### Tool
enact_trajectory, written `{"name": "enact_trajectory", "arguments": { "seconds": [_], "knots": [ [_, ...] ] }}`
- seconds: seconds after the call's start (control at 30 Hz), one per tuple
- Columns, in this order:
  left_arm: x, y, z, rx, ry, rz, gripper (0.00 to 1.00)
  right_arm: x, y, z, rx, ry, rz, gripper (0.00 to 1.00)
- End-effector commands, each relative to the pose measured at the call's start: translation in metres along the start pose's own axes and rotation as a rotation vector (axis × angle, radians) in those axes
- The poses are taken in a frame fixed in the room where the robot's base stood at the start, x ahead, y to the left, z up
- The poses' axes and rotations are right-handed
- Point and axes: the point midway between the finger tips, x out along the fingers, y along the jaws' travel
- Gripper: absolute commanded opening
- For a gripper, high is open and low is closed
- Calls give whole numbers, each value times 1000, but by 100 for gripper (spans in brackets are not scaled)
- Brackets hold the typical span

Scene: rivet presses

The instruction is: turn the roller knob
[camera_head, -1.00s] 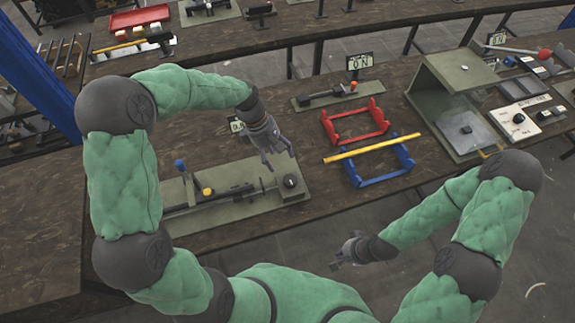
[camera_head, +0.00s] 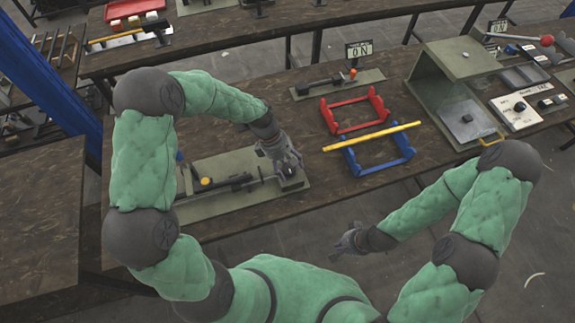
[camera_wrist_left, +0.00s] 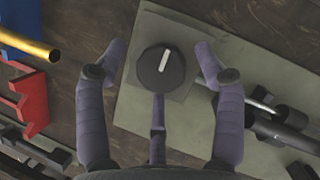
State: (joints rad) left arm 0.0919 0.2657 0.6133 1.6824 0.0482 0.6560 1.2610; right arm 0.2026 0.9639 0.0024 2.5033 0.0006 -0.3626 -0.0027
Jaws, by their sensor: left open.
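The roller knob (camera_wrist_left: 158,68) is a round black dial with a white pointer line, on a grey-green base plate (camera_wrist_left: 140,112). In the left wrist view it lies between the spread fingers of my left gripper (camera_wrist_left: 160,62), which is open; no finger clearly touches it. In the head view my left gripper (camera_head: 288,168) is over the right end of the base plate (camera_head: 225,203) and mostly hides the knob. My right gripper (camera_head: 345,245) hangs in front of the bench edge, away from the knob; its fingers are too small to read.
On the base plate a dark roller rod (camera_head: 228,186) runs left of the knob. To the right stand a red frame (camera_head: 352,112) and a blue frame (camera_head: 378,158) with a yellow bar (camera_head: 372,136) across it. A green box-like press (camera_head: 455,95) stands further right.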

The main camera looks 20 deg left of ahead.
Motion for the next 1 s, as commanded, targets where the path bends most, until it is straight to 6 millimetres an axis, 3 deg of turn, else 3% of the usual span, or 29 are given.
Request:
{"name": "enact_trajectory", "arguments": {
  "seconds": [0.13, 0.3, 0.67, 1.0],
  "knots": [
    [0, 0, 0, 0, 0, 0, 66, 0, 0, 0, 0, 0, 0, 0],
    [0, 0, 0, 0, 0, -1, 18, 0, 0, 0, 0, 0, 0, 0],
    [0, -1, 1, 29, -2, -18, 16, -2, -1, 0, 0, 0, 0, 0],
    [0, -1, 2, 223, -4, -102, 16, -14, -5, 0, 0, 0, 0, 0]
  ]
}}
